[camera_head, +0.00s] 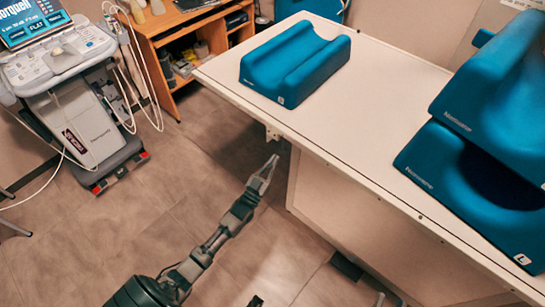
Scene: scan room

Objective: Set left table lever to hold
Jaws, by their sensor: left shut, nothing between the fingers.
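The white table (375,110) runs from the upper middle to the lower right. A small pale fitting (272,134) sticks out below its near left edge; I cannot tell whether it is the lever or how it is set. My left gripper (268,168) reaches up from the bottom, its fingers together and empty. In the picture its tips are just below the fitting, with a visible gap. A small grey tip (380,299) at the bottom edge may belong to my right gripper; the rest is cut off.
Blue cushions lie on the table, one at the far end (297,62) and a stack at the right (470,180). An ultrasound cart (85,125) with hanging cables stands at the left. A wooden desk (165,45) is behind. The tiled floor between is clear.

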